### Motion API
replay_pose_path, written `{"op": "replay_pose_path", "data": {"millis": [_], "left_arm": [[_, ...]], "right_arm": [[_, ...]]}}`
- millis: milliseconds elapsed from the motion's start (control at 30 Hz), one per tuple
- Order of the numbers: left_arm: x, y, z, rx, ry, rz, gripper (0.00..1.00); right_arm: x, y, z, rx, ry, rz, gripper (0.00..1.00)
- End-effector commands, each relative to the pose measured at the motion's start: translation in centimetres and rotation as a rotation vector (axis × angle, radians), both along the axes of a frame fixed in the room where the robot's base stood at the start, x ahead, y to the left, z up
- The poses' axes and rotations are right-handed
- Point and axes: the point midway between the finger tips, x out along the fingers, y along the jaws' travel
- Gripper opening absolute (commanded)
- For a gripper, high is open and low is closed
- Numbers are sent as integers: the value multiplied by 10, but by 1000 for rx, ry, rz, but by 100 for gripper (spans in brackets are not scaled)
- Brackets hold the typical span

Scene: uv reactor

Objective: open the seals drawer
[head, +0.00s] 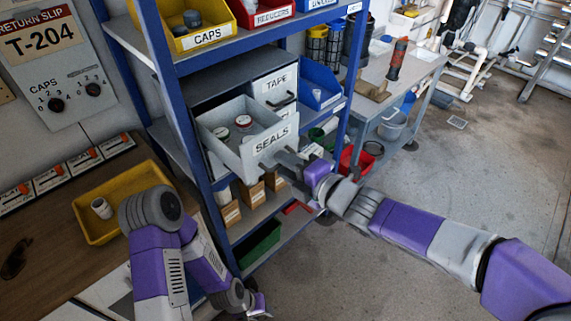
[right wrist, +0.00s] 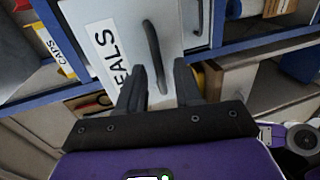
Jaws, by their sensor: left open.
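The grey drawer labelled SEALS (head: 225,147) stands pulled out from the blue shelf unit, and small round items with red and white show inside it. My right gripper (head: 290,160) is at its front. In the right wrist view the dark vertical handle (right wrist: 154,50) lies between the fingertips of my right gripper (right wrist: 160,75). The fingers are apart, with gaps visible beside the handle. The SEALS front also shows in the right wrist view (right wrist: 125,65). My left gripper (head: 255,302) is low, at the bottom of the head view, away from the drawer; it is open and partly cut off.
The TAPE drawer (head: 273,87) above is shut. A yellow CAPS bin (head: 207,38) and a blue bin (head: 320,85) sit on the shelves. A yellow tray (head: 88,212) with a white jar lies on the bench at left. The floor to the right is clear.

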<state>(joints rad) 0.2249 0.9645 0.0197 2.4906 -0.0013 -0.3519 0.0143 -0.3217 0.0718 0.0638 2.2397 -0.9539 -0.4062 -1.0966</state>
Motion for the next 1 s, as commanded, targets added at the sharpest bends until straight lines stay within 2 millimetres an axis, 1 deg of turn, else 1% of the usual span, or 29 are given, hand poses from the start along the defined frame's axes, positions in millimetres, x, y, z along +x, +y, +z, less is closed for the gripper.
{"op": "replay_pose_path", "data": {"millis": [200,400,567,1000], "left_arm": [[0,0,16,0,0,0,43],[0,0,26,0,0,0,43],[0,0,28,0,0,0,43],[0,0,27,0,0,0,43]], "right_arm": [[-22,-27,12,0,-2,-4,34],[-40,-46,16,0,-2,-2,34],[-46,-52,16,0,0,-1,34],[-46,-51,15,-1,1,0,34]]}}
